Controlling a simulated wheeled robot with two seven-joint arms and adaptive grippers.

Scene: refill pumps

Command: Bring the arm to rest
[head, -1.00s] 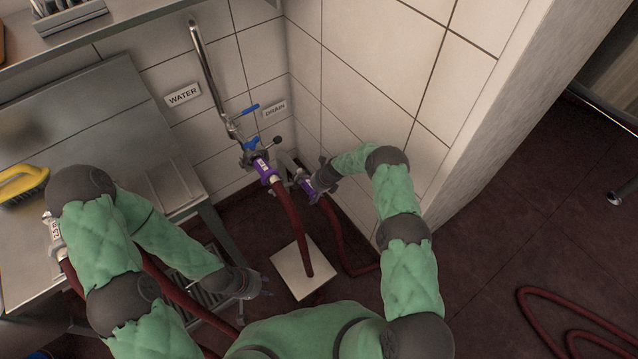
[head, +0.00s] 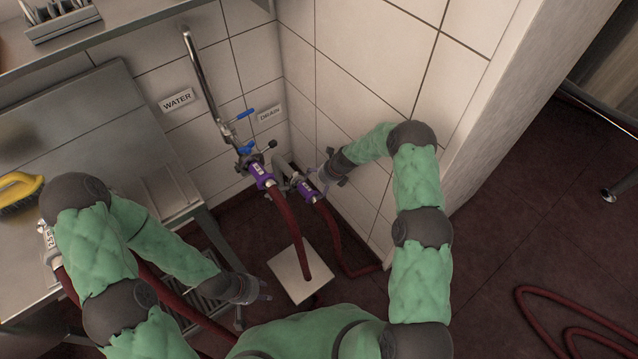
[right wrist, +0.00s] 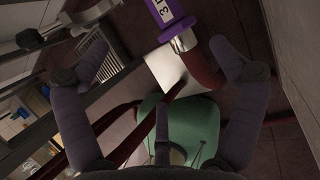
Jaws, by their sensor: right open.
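My right gripper (head: 322,178) is open and empty, close to the lower purple hose coupling (head: 307,191) by the DRAIN sign. In the right wrist view its fingers (right wrist: 155,78) are spread, and a purple coupling marked 3 (right wrist: 170,14) lies beyond them, apart from them. My left gripper (head: 256,291) hangs beside the bench over the floor. Its fingers look spread with nothing between them.
A steel bench (head: 70,110) with a yellow brush (head: 20,190) is at left. Tiled walls (head: 365,90) meet behind the pipes. Dark red hoses (head: 289,225) run down near a pale floor plate (head: 297,272). Another hose (head: 560,318) lies on the open floor at right.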

